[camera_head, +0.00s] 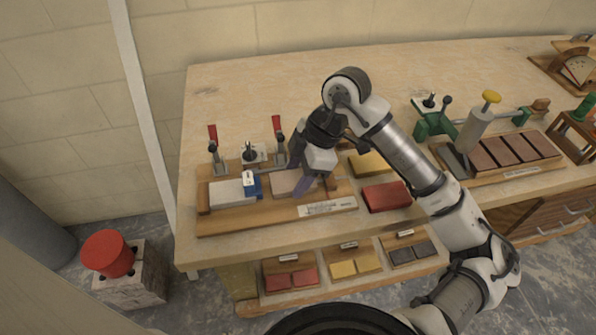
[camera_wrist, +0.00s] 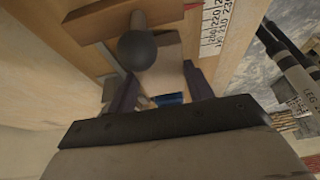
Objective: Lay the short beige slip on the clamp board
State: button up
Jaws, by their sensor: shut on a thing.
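The clamp board (camera_head: 225,221) is a wooden fixture at the left front of the bench, with a ruler strip (camera_head: 327,207) along its front edge. The short beige slip (camera_head: 284,184) is at the middle of the board, right of a blue piece (camera_head: 257,186) and a long whitish block (camera_head: 226,192). My gripper (camera_head: 303,184) is low over the board, its purple fingers shut on the slip. In the wrist view the slip (camera_wrist: 170,62) lies between the fingertips (camera_wrist: 160,88), partly behind a dark round knob (camera_wrist: 137,50). Whether the slip touches the board is unclear.
Red-handled clamps (camera_head: 277,135) stand behind the board. A yellow block (camera_head: 370,164) and a red block (camera_head: 386,196) lie right of it. A green clamp (camera_head: 434,122) and a rack of brown slips (camera_head: 500,152) are farther right.

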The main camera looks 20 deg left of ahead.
jog(key=shift+f, duration=0.15)
jog(key=o, duration=1.2)
jog(key=shift+c, duration=0.2)
jog(key=shift+r, duration=0.3)
jog(key=shift+w+d+r, duration=0.2)
jog(key=shift+r, duration=0.1)
jog(key=b+v, duration=0.2)
jog(key=v, duration=0.9)
